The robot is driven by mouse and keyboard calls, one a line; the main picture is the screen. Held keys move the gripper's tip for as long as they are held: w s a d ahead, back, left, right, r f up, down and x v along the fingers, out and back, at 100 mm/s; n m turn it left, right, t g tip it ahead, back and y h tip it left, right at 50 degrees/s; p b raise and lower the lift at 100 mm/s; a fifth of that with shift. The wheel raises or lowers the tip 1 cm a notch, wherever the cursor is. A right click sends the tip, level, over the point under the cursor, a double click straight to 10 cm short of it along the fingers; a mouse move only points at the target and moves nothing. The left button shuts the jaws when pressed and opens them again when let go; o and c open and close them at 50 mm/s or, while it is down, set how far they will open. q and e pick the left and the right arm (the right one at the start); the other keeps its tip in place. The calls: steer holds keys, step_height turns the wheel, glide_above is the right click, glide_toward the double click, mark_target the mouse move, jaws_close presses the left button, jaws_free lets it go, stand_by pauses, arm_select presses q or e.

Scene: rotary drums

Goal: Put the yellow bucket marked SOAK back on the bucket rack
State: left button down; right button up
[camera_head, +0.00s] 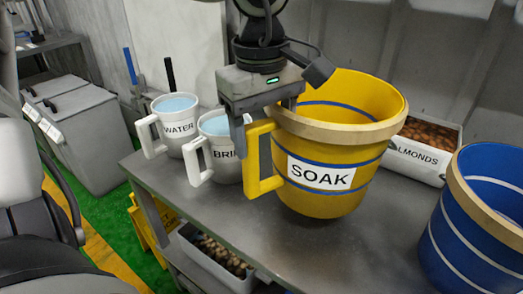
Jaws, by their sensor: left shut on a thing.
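The yellow bucket (337,152) marked SOAK has a tan rim, blue bands and a yellow side handle (262,185). It is over the grey metal table and looks empty inside as far as I can see. My left gripper (262,120) comes down from the top and is shut on the upper part of the handle, at the bucket's left side. Whether the bucket's base touches the table is hard to tell. I cannot tell which surface is the bucket rack. My right gripper is not in view.
White jugs marked WATER (176,128) and BRI… (222,152) stand left of the bucket. A bin marked ALMONDS (413,160) is behind right. A blue bucket (470,235) stands at the right. The table (345,250) is bare in front. A bin (215,255) sits below.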

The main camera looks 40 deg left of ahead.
arm_select(q)
step_height(320, 180, down, 6)
steer(key=w+a, duration=0.1)
steer(key=a, duration=0.1)
steer(key=shift+w, duration=0.4)
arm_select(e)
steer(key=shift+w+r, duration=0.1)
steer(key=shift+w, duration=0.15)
arm_select(q)
steer(key=shift+f, duration=0.15)
steer(key=shift+f+b, duration=0.2)
steer(key=shift+b, duration=0.1)
steer(key=shift+c, duration=1.3)
jaws_free()
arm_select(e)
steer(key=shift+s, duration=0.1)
arm_select(q)
steer(key=shift+r, duration=0.1)
